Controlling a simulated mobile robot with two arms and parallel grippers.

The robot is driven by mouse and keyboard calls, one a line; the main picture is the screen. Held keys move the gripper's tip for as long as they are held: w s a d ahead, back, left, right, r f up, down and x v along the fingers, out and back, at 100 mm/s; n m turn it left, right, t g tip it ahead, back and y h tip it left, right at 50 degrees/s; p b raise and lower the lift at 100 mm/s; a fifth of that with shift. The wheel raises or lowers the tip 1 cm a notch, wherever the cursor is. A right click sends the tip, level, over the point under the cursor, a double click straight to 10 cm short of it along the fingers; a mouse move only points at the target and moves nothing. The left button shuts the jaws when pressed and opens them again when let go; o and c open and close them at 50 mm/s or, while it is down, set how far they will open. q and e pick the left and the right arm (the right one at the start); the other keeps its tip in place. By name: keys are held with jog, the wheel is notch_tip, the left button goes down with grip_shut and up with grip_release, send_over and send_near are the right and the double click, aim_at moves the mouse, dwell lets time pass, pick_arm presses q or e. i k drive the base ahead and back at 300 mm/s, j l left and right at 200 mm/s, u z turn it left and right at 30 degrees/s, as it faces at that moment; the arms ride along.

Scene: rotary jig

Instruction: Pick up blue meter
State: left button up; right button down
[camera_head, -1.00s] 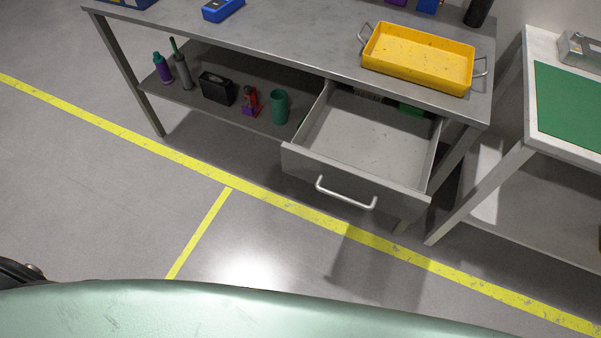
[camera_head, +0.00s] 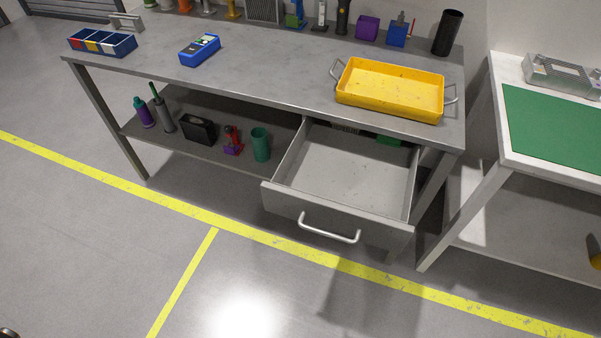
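The blue meter (camera_head: 200,50) lies on the grey workbench top, left of the middle, with its dark display and buttons facing up. Nothing touches it, and bare bench surrounds it. Neither of my grippers shows in the head view. Only a small dark piece, probably of my own body, shows at the bottom left corner.
The workbench (camera_head: 270,72) carries a yellow tray (camera_head: 440,112), a blue bin (camera_head: 102,42) and a row of items at the back. Bottles and a green cup (camera_head: 260,145) stand on the lower shelf. The floor ahead is clear.

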aim_at(195, 54)
jog(key=i+j, duration=0.1)
jog(key=j, duration=0.25)
jog(key=i+j+z, duration=0.1)
jog(key=j, duration=0.2)
jog(key=i+j, duration=0.15)
jog(key=j, duration=0.2)
jog(key=i+j+z, duration=0.15)
jog(key=j, duration=0.2)
